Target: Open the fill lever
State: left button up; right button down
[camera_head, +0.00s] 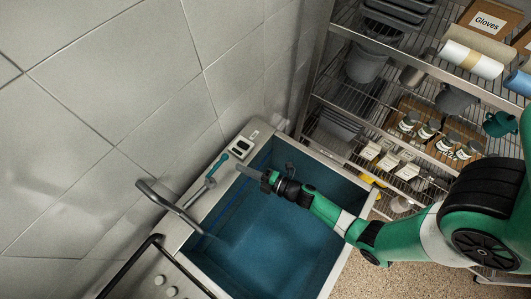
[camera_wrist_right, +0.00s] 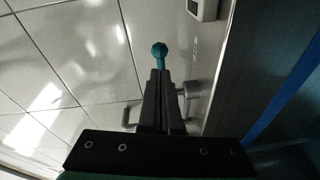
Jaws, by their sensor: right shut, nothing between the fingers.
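The fill lever (camera_head: 218,164) has a teal handle on a grey stem and stands on the left rim of the blue basin. Its teal round-ended handle also shows in the right wrist view (camera_wrist_right: 159,51), just beyond my fingertips. My right gripper (camera_head: 241,169) reaches over the basin from the right, its tips close to the right of the lever. In the right wrist view its fingers (camera_wrist_right: 161,74) are shut with nothing between them. They hide the lower part of the lever; I cannot tell whether they touch it. My left gripper is not in view.
A curved grey spout (camera_head: 163,197) stands left of the lever. A control panel (camera_head: 241,147) sits on the rim's far corner. The blue basin (camera_head: 262,246) lies below my right arm. A tiled wall borders the left, and a loaded wire rack (camera_head: 398,88) stands at the back right.

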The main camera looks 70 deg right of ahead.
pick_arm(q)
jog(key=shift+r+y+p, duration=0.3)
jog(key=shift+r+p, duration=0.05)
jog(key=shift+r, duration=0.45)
pick_arm(e)
jog(key=s+d, duration=0.3)
jog(key=d, duration=0.5)
jog(key=shift+r, duration=0.3)
